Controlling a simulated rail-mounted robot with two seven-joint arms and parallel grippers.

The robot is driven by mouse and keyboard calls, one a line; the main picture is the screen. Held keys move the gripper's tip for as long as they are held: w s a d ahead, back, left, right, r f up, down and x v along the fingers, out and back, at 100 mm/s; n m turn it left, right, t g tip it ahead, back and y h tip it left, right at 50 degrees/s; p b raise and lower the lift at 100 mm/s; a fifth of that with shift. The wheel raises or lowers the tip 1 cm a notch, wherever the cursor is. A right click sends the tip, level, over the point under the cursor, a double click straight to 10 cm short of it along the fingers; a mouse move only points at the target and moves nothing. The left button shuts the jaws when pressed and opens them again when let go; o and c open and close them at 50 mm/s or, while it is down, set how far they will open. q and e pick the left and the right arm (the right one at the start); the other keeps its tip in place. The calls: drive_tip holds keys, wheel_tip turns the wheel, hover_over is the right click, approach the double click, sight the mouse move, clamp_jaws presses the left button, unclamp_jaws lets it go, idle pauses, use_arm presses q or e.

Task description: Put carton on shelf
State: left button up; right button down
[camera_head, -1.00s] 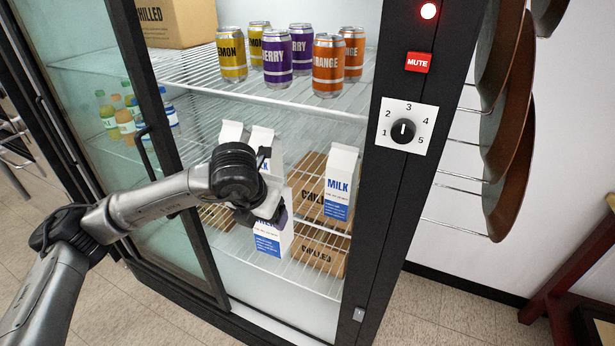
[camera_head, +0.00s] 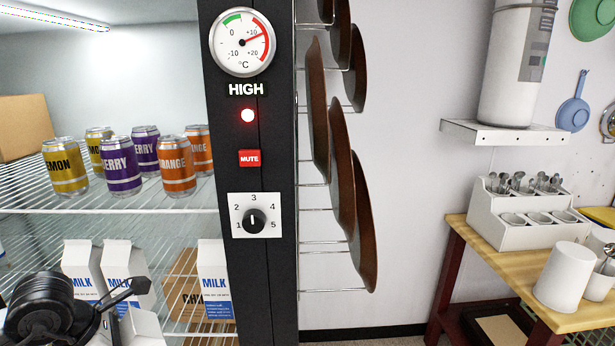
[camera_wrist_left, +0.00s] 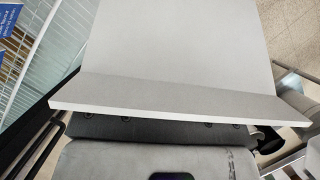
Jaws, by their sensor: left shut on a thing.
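My left gripper (camera_head: 118,300) is at the bottom left of the head view, in front of the fridge shelves. It is shut on a white milk carton (camera_head: 140,328), whose lower part is cut off by the frame. In the left wrist view, the carton's plain pale side (camera_wrist_left: 180,50) fills the middle, close to the camera. Other milk cartons stand behind it: one (camera_head: 82,268) and another (camera_head: 120,262) side by side, and a third (camera_head: 215,280) near the black post. The wire shelf (camera_head: 110,200) above them bears cans. My right gripper is out of view.
A black post (camera_head: 255,300) with a gauge (camera_head: 242,42), red lamp, mute button (camera_head: 250,158) and dial (camera_head: 254,216) borders the fridge's right side. Brown pans (camera_head: 345,170) hang beyond it. A cardboard box (camera_head: 22,128) sits at left. A wooden table (camera_head: 480,245) stands at right.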

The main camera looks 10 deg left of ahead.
use_arm(q)
drive_tip(key=s+d+f+m+g, duration=0.2)
drive_tip(key=s+m+g, duration=0.15)
drive_tip(key=m, duration=0.75)
drive_tip(key=s+d+f+m+g, duration=0.15)
drive_tip(key=m+g, duration=0.25)
drive_tip(key=m, duration=0.6)
drive_tip(key=d+r+m+y, duration=0.35)
drive_tip(key=d+m, duration=0.35)
drive_tip(key=d, duration=0.6)
wheel_tip(320, 180, up, 29)
drive_tip(key=w+p, duration=0.2)
drive_tip(key=p, duration=3.1)
drive_tip(key=s+f, duration=0.4)
drive_tip(key=f, duration=0.1)
drive_tip(key=shift+s+f, duration=0.15)
drive_tip(key=shift+s, duration=0.1)
drive_tip(key=shift+a, duration=0.2)
